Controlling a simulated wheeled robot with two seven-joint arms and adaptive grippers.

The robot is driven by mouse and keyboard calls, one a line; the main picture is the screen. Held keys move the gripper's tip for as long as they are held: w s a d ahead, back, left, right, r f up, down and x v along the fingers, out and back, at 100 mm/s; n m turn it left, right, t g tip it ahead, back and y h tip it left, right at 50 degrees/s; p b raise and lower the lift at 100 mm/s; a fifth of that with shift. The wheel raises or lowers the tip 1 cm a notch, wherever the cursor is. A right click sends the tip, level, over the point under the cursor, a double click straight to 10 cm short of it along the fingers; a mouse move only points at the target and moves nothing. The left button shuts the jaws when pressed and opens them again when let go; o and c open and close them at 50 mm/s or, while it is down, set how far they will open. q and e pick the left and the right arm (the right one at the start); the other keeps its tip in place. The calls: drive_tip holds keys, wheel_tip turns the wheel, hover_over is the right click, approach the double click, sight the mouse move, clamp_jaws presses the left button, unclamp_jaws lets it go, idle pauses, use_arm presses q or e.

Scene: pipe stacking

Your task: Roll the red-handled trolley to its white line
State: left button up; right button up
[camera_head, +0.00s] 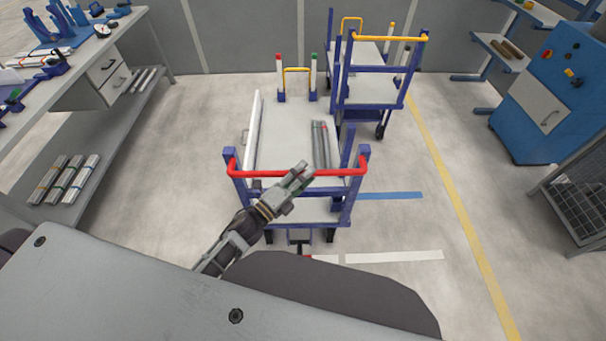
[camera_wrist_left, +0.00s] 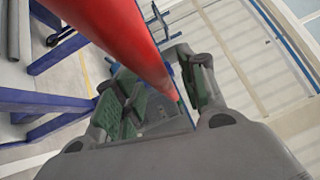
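The red-handled trolley (camera_head: 272,160) has a blue frame, grey deck and a red handle bar (camera_head: 338,172) on its near side. My left gripper (camera_head: 300,178) is at the middle of that bar. In the left wrist view the bar (camera_wrist_left: 135,45) runs between the fingers (camera_wrist_left: 160,95), which stand apart with green pads showing, so the gripper is open. I cannot tell whether a finger touches the bar. The white line (camera_head: 393,257) lies on the floor, nearer to me than the trolley and to its right; its left part is hidden. My right gripper is not in view.
A yellow-handled trolley (camera_head: 375,90) stands behind to the right. Long pipes (camera_head: 320,143) lie on the red-handled trolley. A blue line (camera_head: 390,196) and yellow line (camera_head: 450,190) mark the floor. A workbench (camera_head: 75,70) is left, a blue cabinet (camera_head: 535,105) right. Floor between is clear.

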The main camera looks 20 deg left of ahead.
use_arm(q)
drive_tip(key=shift+w, duration=0.1)
drive_tip(key=v, duration=1.2)
idle(0.6)
drive_tip(key=shift+n, duration=0.3)
idle(0.5)
